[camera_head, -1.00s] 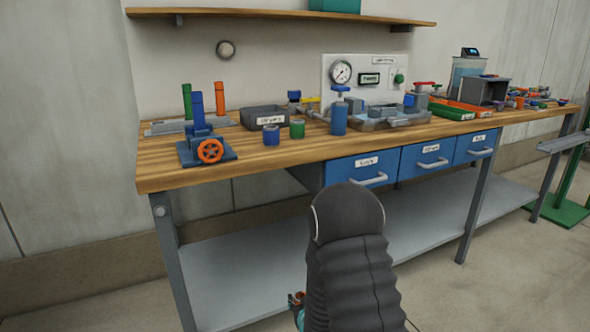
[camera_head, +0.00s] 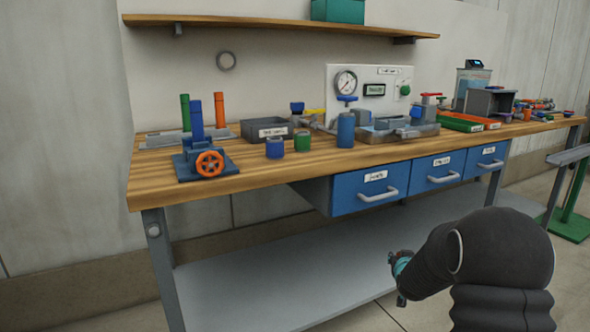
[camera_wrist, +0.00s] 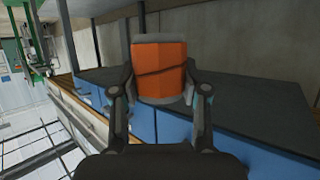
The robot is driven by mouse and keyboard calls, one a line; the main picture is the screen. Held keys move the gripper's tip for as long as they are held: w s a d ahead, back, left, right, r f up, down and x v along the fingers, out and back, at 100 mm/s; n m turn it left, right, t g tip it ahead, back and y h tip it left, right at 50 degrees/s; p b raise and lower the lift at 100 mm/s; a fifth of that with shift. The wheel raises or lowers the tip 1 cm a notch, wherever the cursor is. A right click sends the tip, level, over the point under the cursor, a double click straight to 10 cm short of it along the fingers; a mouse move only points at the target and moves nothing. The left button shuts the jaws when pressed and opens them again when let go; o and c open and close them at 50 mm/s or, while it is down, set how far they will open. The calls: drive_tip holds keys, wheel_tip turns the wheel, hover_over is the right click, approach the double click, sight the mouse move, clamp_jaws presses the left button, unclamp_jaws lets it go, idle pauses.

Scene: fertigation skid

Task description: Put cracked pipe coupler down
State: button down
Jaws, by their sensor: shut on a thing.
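The cracked pipe coupler (camera_wrist: 160,66) is an orange cylinder with a dark crack line across it and grey ends. My gripper (camera_wrist: 160,92) is shut on it, one finger on each side, in the wrist view. In the head view my arm is at the lower right, in front of the workbench and below its top. There my gripper (camera_head: 401,277) shows small and partly hidden behind the arm, and I cannot make out the coupler.
The grey lower shelf (camera_head: 270,285) looks bare.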

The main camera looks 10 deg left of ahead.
drive_tip(key=w+d+r+b, duration=0.1)
drive_tip(key=w+r, duration=0.2)
drive_tip(key=r, duration=0.9)
drive_tip(key=w+r+b, duration=0.1)
drive_tip(key=w+r, duration=0.2)
drive_tip(key=r, duration=0.9)
drive_tip(key=s+a+r+n+g+y+p, duration=0.1)
drive_tip(key=s+a+r+n+y, duration=0.35)
drive_tip(key=a+r, duration=0.6)
drive_tip(key=s+a+r+n+g+y, duration=0.1)
drive_tip(key=s+a+r+n+y, duration=0.35)
drive_tip(key=a+r, duration=0.55)
drive_tip(key=shift+m, duration=0.5)
drive_tip(key=w+a+f, duration=0.1)
drive_tip(key=a+f, duration=0.1)
drive_tip(key=a, duration=0.1)
drive_tip(key=w+a+f, duration=0.1)
drive_tip(key=a, duration=0.2)
drive_tip(key=w+a+f, duration=0.1)
drive_tip(key=a+f, duration=0.1)
drive_tip(key=a, duration=0.1)
drive_tip(key=shift+w+f, duration=0.3)
drive_tip(key=shift+a+f, duration=0.15)
drive_tip(key=shift+f+b, duration=0.4)
drive_tip(key=shift+f, duration=1.6)
